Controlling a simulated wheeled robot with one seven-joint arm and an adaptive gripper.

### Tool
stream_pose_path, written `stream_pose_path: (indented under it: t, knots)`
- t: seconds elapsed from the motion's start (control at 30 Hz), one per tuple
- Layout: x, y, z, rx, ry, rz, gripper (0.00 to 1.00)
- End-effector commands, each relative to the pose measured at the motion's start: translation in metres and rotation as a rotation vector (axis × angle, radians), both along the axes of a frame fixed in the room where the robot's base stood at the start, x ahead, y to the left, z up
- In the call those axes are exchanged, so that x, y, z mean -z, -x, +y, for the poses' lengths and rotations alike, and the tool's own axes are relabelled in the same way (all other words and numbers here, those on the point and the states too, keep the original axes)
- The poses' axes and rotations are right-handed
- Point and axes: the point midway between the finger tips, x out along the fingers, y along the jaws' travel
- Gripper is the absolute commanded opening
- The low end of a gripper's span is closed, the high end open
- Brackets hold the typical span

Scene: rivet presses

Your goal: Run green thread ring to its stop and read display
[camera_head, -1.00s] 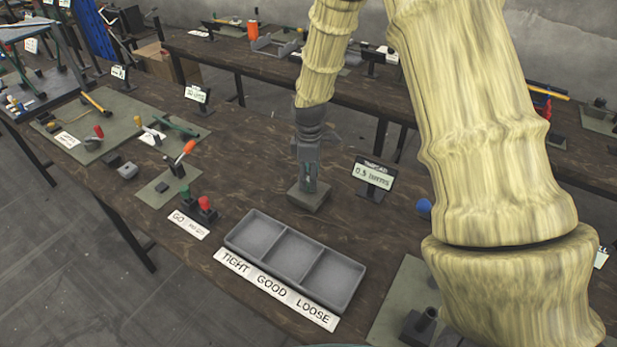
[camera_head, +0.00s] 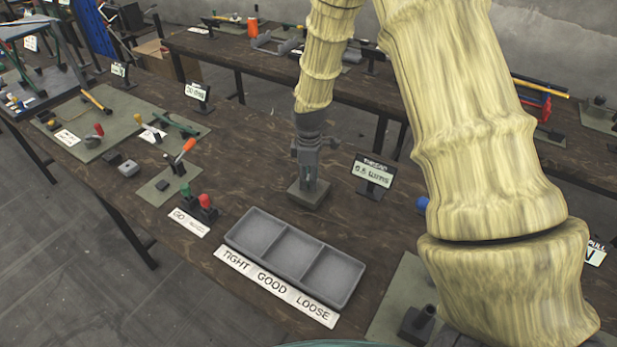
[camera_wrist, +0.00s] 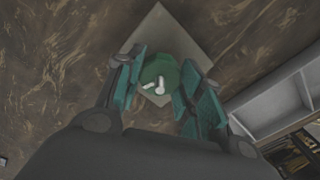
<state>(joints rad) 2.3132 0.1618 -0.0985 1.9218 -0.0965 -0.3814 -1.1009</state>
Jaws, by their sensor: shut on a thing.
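The green thread ring (camera_wrist: 172,66) shows in the wrist view between the teal finger pads of my gripper (camera_wrist: 158,86), around a pale stud end. My gripper is shut on it. In the head view my gripper (camera_head: 309,184) points down over a grey square base block (camera_head: 308,201), and its fingers hide the ring. The same block shows as a pale square (camera_wrist: 158,22) in the wrist view. The display (camera_head: 372,175) stands just right of the block. Its lower line seems to read 0.8 or similar, followed by "turns"; the digits are too blurred to be sure.
A grey three-part tray (camera_head: 297,255) with a TIGHT, GOOD, LOOSE label (camera_head: 275,287) lies in front of the block. Green (camera_head: 186,196) and red (camera_head: 206,205) buttons stand left of it. A toggle clamp with an orange handle (camera_head: 184,150) is further left.

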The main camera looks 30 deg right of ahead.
Motion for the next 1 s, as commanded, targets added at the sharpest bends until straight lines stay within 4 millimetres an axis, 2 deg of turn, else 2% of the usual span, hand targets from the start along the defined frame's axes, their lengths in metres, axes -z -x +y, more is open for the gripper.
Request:
stream_pose_path:
  t: [0.37,1.0]
  knots:
    - [-0.0005,0.0004,-0.0004,0.112,0.000,0.001,0.14]
    - [-0.0008,0.0002,-0.0007,0.688,0.001,0.001,0.14]
